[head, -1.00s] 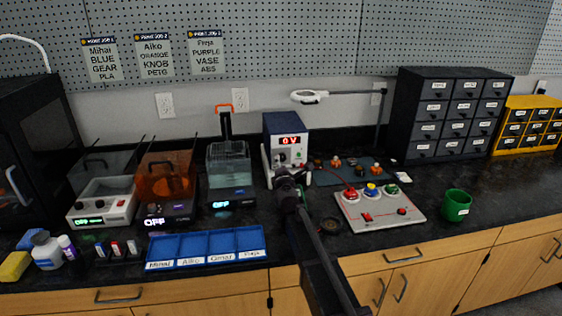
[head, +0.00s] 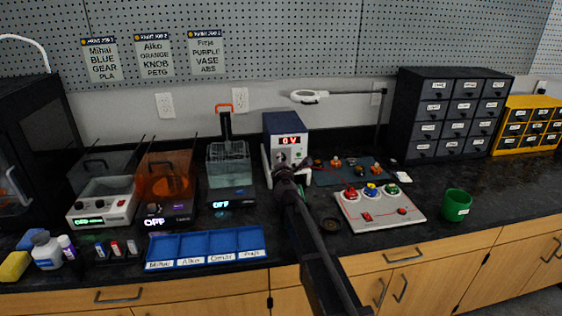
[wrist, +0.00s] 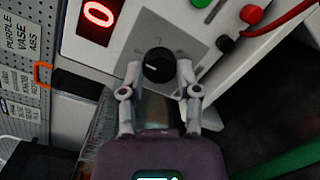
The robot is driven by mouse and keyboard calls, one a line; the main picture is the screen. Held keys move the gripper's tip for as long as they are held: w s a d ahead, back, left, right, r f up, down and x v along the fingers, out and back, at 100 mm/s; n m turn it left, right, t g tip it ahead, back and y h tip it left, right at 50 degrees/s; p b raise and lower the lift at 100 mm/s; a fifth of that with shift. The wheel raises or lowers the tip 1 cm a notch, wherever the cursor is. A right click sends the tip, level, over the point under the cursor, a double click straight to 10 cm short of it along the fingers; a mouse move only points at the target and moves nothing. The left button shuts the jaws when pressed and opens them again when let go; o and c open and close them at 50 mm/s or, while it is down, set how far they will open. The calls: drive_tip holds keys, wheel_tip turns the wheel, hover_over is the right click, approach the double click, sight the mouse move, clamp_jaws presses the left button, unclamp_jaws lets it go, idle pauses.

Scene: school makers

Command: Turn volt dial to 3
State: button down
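The power supply (head: 284,124) is a blue and white box against the wall, and its red display (head: 290,140) reads "0 V". In the wrist view the display (wrist: 97,14) shows a red 0. The volt dial (wrist: 158,65) is a round black knob on the grey front panel. My gripper (wrist: 158,71) is open, with one finger on each side of the dial. A small gap seems to show on both sides; contact is not clear.
A white board with coloured buttons (head: 378,212) and a green cup (head: 456,205) are to the right. A blue tray (head: 206,244) lies front left. A red lead (wrist: 285,20) and terminals are beside the dial.

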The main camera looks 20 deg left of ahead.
drive_tip(key=shift+a, duration=0.15)
drive_tip(key=m+p, duration=0.1)
drive_tip(key=m, duration=0.4)
drive_tip(key=m+g+p, duration=0.1)
drive_tip(key=m, duration=0.5)
drive_tip(key=shift+r+g, duration=0.1)
drive_tip(key=shift+g, duration=0.2)
idle(0.5)
drive_tip(key=shift+c, duration=1.5)
unclamp_jaws()
drive_tip(key=shift+w, duration=0.1)
